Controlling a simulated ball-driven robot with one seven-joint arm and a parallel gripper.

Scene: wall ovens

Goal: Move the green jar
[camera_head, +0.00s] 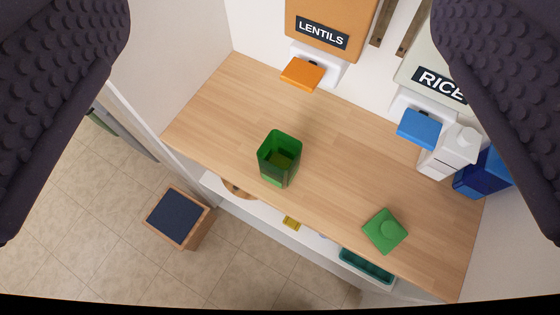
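The green jar (279,160) stands upright and open on the wooden counter, near its front edge and close to the middle of the view. It is see-through and looks empty, though its floor is dark. My gripper (280,110) shows as two dark, bumpy fingers at the upper left and upper right edges. The fingers are wide apart with nothing between them, and the jar is beyond them, untouched.
A lentils dispenser (318,30) with an orange lever and a rice dispenser (425,85) with a blue lever hang at the back. A white container (449,153) and a blue one (484,172) stand at right. A stool (175,215) is on the floor. The counter's left is clear.

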